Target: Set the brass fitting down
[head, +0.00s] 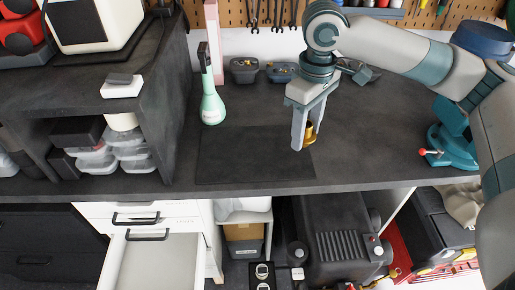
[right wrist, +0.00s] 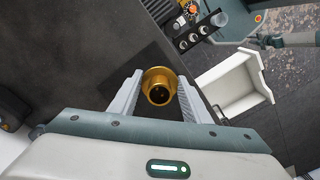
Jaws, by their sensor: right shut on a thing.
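The brass fitting (head: 310,132) is a gold, flanged round piece with a dark hole, seen end-on in the right wrist view (right wrist: 158,84). My right gripper (head: 303,140) points down at the bench, shut on the fitting, with a finger on each side of it. The fitting is in front of the right part of the dark mat (head: 240,160); I cannot tell whether it touches the surface. Part of the fitting is hidden behind a finger in the head view. My left gripper does not show in the head view.
Two dark bins (head: 244,70) (head: 281,72) sit at the back. A teal vise (head: 452,145) is at the right. A white drawer (head: 150,262) stands open below the bench's front edge. The mat looks bare.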

